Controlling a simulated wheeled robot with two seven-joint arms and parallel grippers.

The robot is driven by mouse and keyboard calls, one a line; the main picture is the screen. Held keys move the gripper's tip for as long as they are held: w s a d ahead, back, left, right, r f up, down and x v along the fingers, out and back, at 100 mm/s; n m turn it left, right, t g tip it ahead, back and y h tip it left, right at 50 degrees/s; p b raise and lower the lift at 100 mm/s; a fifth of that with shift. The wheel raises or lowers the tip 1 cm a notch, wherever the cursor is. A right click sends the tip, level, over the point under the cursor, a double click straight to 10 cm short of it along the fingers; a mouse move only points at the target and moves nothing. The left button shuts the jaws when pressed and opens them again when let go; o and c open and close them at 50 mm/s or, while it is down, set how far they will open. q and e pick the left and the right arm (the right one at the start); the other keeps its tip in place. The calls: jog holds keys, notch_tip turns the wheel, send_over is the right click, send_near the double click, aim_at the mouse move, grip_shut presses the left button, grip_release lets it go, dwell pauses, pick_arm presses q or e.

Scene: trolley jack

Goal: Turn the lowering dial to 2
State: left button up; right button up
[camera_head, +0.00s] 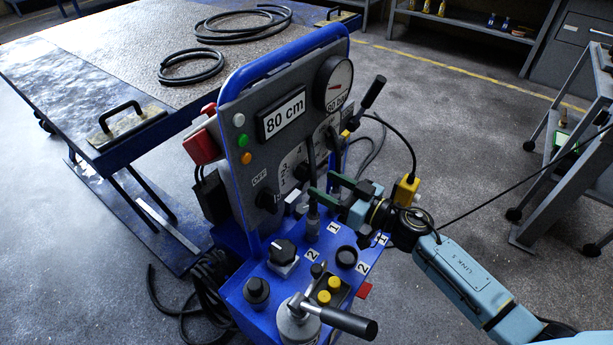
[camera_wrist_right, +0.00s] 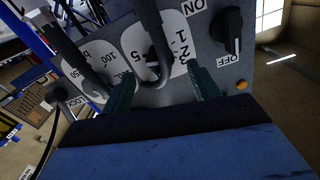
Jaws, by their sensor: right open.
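The grey control panel (camera_head: 250,115) stands tilted on the blue jack housing. A white numbered dial plate (camera_head: 287,168) on it, with 1, 2 and 3 visible, has a dark knob at its centre. Its pointer setting is hard to read. My right gripper (camera_head: 325,186) is open in front of this plate, with nothing visibly held. In the right wrist view the green fingers (camera_wrist_right: 163,93) are spread before the numbered plate (camera_wrist_right: 168,38), and a dark curved bar partly covers its middle. Contact cannot be told. My left gripper is out of view.
An OFF-marked switch (camera_head: 268,201) sits left of the dial. An 80 cm display (camera_head: 282,114) and a round gauge (camera_head: 333,84) are above. Knobs (camera_head: 282,252) and a silver-based lever (camera_head: 345,321) crowd the housing top. A lift table (camera_head: 130,50) stands behind.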

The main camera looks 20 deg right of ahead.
aim_at(309, 176)
jog(key=b+x, duration=0.1)
jog(key=x, duration=0.4)
jog(key=shift+w+a, duration=0.4)
jog(key=shift+w, duration=0.15)
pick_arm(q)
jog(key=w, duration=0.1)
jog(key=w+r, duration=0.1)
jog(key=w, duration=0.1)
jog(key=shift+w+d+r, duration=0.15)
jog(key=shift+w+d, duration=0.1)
pick_arm(e)
jog(key=shift+c, duration=0.2)
jog(key=c, duration=0.9)
